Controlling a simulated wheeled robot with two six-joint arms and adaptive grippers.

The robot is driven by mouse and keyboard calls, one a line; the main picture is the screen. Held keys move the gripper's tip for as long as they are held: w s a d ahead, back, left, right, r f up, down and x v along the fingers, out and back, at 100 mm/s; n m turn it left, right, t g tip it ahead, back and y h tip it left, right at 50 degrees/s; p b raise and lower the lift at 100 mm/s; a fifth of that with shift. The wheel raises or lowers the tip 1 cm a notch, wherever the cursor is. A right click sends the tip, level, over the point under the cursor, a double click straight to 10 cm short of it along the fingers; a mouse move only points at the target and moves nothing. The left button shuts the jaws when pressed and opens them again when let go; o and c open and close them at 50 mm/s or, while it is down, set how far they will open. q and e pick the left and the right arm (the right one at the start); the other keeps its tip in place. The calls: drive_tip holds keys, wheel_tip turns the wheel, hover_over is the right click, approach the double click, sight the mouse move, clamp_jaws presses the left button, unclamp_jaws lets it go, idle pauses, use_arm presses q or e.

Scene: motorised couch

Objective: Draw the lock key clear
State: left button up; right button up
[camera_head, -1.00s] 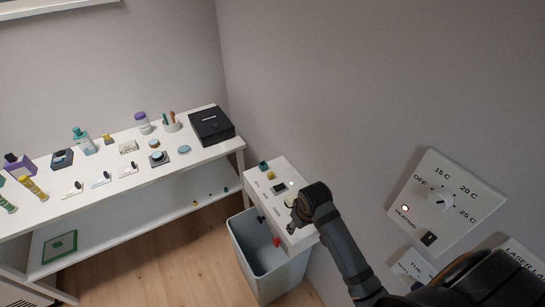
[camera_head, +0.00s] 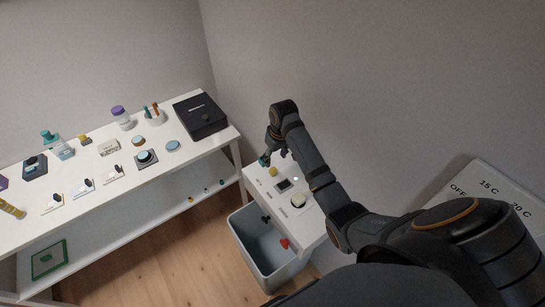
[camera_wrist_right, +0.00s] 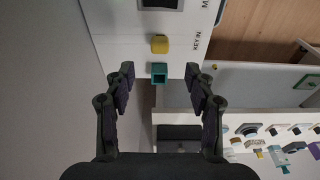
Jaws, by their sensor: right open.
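A white control panel (camera_head: 285,218) stands against the wall. At its far end are a small yellow piece (camera_head: 273,171) and a teal piece (camera_head: 264,160). In the right wrist view, the yellow piece (camera_wrist_right: 160,43) sits beside the lettering KEY IN, and the teal piece (camera_wrist_right: 159,72) shows a dark square recess at the panel's edge. I cannot tell which of them is the lock key. My right gripper (camera_wrist_right: 160,80) is open, with its fingers on either side of the teal piece and apart from it in the picture. The left gripper is out of view.
A dark square (camera_head: 283,184) and a round cream knob (camera_head: 298,200) lie along the panel top. A grey bin (camera_head: 254,258) stands beside the panel. A white shelf (camera_head: 95,213) with several small items and a black box (camera_head: 201,115) is at the left.

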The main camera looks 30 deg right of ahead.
sight(273, 169)
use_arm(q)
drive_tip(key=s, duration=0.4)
use_arm(e)
wheel_tip(273, 169, down, 3)
drive_tip(key=shift+a+f, duration=0.1)
drive_tip(key=shift+w+f+p, duration=0.2)
drive_tip(key=shift+f, duration=0.35)
drive_tip(key=shift+w+f+p, duration=0.15)
drive_tip(key=shift+w+f, duration=0.05)
drive_tip(key=shift+f, duration=0.35)
drive_tip(key=f, duration=0.2)
drive_tip(key=w+f, duration=0.1)
drive_tip(key=shift+f, duration=0.4)
drive_tip(key=shift+s+f, duration=0.1)
drive_tip(key=shift+f, duration=0.15)
drive_tip(key=shift+c, duration=0.7)
drive_tip(key=c, duration=1)
drive_tip(key=o, duration=0.4)
clamp_jaws()
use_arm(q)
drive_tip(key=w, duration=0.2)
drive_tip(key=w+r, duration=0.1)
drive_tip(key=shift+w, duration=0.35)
